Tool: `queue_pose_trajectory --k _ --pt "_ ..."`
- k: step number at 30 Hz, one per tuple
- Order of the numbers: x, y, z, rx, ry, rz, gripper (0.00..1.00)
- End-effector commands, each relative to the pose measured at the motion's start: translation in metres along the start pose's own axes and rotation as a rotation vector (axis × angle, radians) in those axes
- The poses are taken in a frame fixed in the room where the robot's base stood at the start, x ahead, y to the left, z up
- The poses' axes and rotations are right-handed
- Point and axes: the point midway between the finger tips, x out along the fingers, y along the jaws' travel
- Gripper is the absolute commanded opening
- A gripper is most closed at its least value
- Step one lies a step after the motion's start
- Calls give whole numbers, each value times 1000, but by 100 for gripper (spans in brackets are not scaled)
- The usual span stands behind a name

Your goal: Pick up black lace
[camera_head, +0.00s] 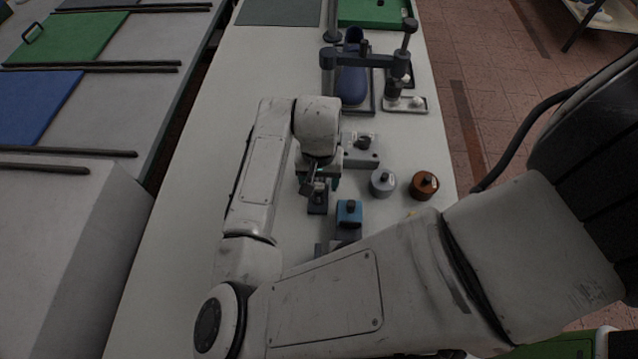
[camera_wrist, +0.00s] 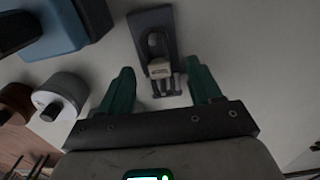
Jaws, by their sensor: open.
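My gripper (camera_wrist: 162,78) is open, its two green fingers apart in the wrist view. Between and just beyond the fingertips is a small dark stand (camera_wrist: 150,22) with a dark loop and a pale clip-like block (camera_wrist: 160,67) with dark prongs. I cannot make out for certain which part of it is the black lace. In the head view my gripper (camera_head: 318,178) is over the table, and the dark stand (camera_head: 317,205) shows just in front of it. The fingertips are mostly hidden there, and contact cannot be told.
A grey pot (camera_head: 383,182), a brown pot (camera_head: 424,186) and a grey block (camera_head: 366,158) are nearby. A blue shoe last (camera_head: 352,85) stands farther back. The white table (camera_head: 190,200) is clear on the left.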

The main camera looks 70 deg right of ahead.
Motion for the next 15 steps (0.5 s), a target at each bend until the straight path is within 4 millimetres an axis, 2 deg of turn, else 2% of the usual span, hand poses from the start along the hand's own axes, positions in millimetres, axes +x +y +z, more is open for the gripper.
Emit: queue_pose_trajectory --k 9,15 --pt "6 0 0 1 1 0 64" --pt "6 0 0 1 1 -1 45"
